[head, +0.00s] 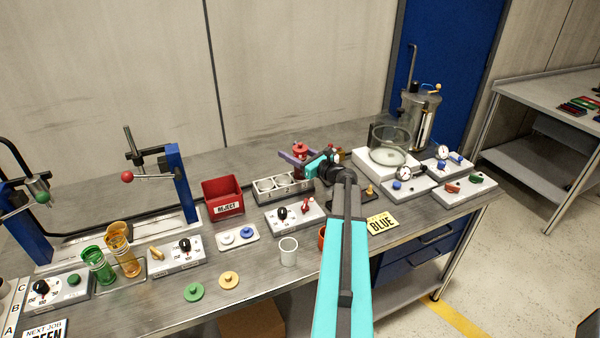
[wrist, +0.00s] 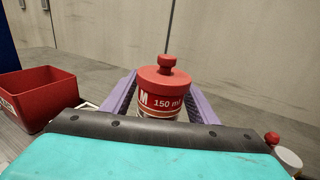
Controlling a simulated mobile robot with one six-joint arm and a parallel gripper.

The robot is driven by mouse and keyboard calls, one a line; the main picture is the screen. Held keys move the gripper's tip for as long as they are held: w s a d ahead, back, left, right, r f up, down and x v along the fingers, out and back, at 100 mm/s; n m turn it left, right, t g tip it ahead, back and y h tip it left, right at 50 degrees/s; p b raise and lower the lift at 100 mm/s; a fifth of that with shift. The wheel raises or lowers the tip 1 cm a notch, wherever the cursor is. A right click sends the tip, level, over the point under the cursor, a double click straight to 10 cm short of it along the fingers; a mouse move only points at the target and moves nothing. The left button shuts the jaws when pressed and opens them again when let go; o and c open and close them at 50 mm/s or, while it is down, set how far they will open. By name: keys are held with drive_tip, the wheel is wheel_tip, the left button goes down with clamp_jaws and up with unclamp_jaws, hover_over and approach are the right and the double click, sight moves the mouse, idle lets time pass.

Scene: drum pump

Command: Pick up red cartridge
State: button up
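The red cartridge (wrist: 164,84) stands upright in the wrist view, with a knobbed red lid and a label reading "150 ml". Its lower part is hidden behind my gripper's body. In the head view the red cartridge (head: 300,149) shows at the back of the bench, partly covered by my gripper. My gripper (head: 304,158) has purple fingers, one on each side of the cartridge. In the wrist view the fingers of my gripper (wrist: 163,100) are spread apart, with their dark inner faces showing. The cartridge is between them, and firm contact is not visible.
A red reject bin (head: 223,196) stands to the left. A white tray with round holders (head: 283,186) is just in front of the gripper. A glass chamber (head: 390,146) on a white base stands to the right. A blue-framed press (head: 180,180) is farther left.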

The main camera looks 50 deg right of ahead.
clamp_jaws()
drive_tip(key=shift+r, duration=0.1)
wheel_tip(320, 180, up, 10)
drive_tip(key=b, duration=0.2)
idle(0.8)
idle(0.5)
